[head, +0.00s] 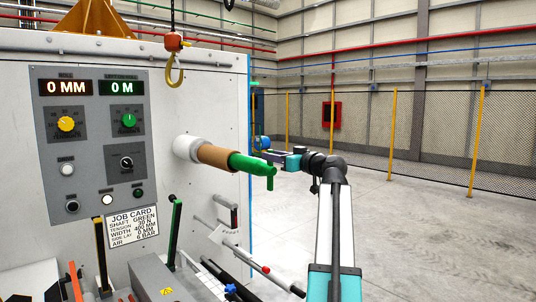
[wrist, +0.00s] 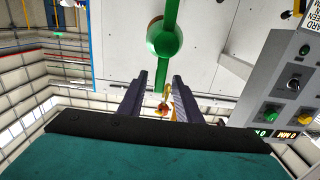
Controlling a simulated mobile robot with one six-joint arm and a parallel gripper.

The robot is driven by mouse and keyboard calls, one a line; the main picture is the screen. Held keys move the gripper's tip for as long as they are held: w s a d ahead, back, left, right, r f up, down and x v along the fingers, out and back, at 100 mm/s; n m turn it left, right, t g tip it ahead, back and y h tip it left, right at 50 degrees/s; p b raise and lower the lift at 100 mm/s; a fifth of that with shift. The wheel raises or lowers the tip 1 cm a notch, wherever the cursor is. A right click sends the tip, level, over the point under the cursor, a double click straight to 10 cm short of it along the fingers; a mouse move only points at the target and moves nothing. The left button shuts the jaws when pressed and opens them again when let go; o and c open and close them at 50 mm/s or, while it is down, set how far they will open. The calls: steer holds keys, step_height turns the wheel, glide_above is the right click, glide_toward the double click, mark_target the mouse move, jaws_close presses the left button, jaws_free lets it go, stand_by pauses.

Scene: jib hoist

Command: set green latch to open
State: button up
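A green shaft end (head: 245,163) sticks out of a brown sleeve (head: 215,155) on the white machine wall. A green crossbar (head: 270,180), which looks like the latch, stands roughly upright across its tip. In the wrist view, which is upside down, the crossbar (wrist: 171,12) runs through the round green end (wrist: 165,38). My gripper (head: 280,156) is beside the shaft tip. In the wrist view its two fingers (wrist: 160,77) are apart, with one end of the crossbar showing between their tips. I cannot tell whether they touch it.
A control panel (head: 95,145) and job card (head: 132,226) are on the machine's left side. A yellow hook (head: 175,68) hangs above the shaft. Several levers, including a green-black one (head: 174,235), stand below. The floor (head: 410,235) to the right is clear up to a mesh fence.

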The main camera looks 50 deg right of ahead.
steer(key=shift+w+d, duration=0.1)
steer(key=shift+w, duration=1)
jaws_close()
steer(key=shift+a+f, duration=0.15)
steer(key=shift+a, duration=0.05)
steer(key=shift+s+d, duration=0.1)
steer(key=shift+d, duration=0.1)
